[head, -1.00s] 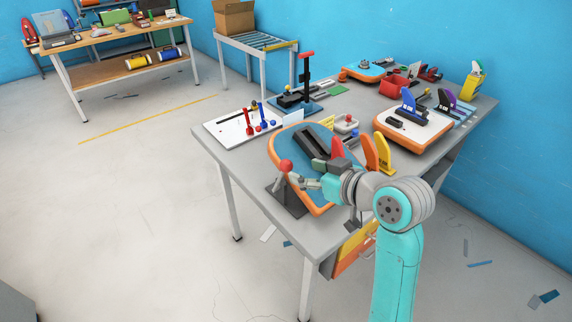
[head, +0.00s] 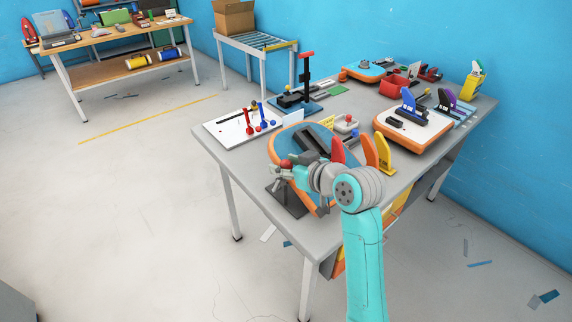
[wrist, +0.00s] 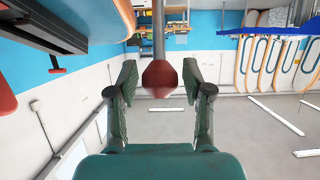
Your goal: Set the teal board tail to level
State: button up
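The teal board (head: 284,142) with an orange rim lies on the grey table, partly hidden by my arm. I cannot tell whether its tail is level. A lever with a red ball knob (head: 286,164) rises from a dark plate (head: 289,207) at the table's front edge, beside the board. My gripper (head: 281,172) is at this knob. In the wrist view, my gripper (wrist: 160,85) is open, with one finger on each side of the red knob (wrist: 160,80) and a small gap at both sides. The lever's grey rod (wrist: 159,28) extends beyond the knob.
A white panel (head: 240,126) with small red and blue levers lies behind left. A white board (head: 412,130) with an orange rim sits to the right.

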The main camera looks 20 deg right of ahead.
grip_shut()
jog(key=shift+w+a+r, duration=0.1)
jog(key=shift+w+r, duration=0.05)
jog(key=shift+w, duration=0.1)
jog(key=w, duration=0.1)
jog(key=w+a, duration=0.1)
jog(key=w, duration=0.2)
jog(key=shift+w+a+r, duration=0.25)
jog(key=shift+w+r, duration=0.15)
jog(key=shift+o, duration=2)
grip_release()
jog(key=v, duration=1.2)
jog(key=shift+f, duration=0.1)
